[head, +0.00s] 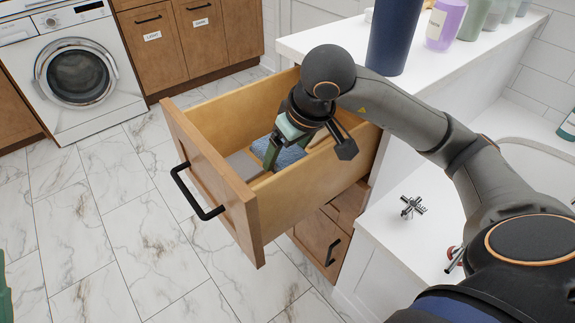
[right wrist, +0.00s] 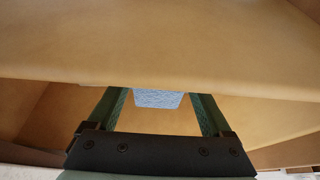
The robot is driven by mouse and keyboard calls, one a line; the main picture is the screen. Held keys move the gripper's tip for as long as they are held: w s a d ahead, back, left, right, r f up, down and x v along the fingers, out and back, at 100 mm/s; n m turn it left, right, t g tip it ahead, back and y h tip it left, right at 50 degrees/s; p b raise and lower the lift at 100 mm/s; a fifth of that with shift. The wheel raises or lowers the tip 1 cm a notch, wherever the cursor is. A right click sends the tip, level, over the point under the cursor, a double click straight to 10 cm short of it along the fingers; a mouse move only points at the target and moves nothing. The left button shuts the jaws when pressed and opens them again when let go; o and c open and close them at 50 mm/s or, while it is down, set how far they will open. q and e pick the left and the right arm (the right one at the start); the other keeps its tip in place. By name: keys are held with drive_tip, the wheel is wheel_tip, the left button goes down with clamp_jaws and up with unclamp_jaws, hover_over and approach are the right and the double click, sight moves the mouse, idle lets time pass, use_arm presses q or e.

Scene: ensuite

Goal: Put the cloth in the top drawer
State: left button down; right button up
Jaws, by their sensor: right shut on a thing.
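The blue cloth (head: 291,156) is inside the open wooden top drawer (head: 185,150), low down near its floor. My right gripper (head: 277,152) reaches down into the drawer from above and is shut on the cloth. In the right wrist view the cloth (right wrist: 158,98) shows between the two green fingers (right wrist: 160,112), with the drawer's wooden boards around it. Whether the cloth touches the drawer floor is hard to tell. A green piece at the lower left edge of the head view looks like part of my left gripper (head: 4,292); its fingers are mostly out of frame.
The drawer has a black handle (head: 192,192) and stands pulled out over the marble floor. A closed lower drawer (head: 318,236) is beneath it. A dark blue cylinder (head: 393,35) and several bottles stand on the white counter above. A washing machine (head: 72,72) stands far left.

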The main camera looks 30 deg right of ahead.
sight(290, 157)
drive_tip(key=shift+f+b, duration=0.35)
drive_tip(key=shift+f, duration=1.2)
drive_tip(key=shift+f+b, duration=0.6)
drive_tip(key=shift+b, duration=0.1)
drive_tip(key=o, duration=1)
drive_tip(key=shift+o, duration=1.3)
drive_tip(key=shift+s+f, duration=0.15)
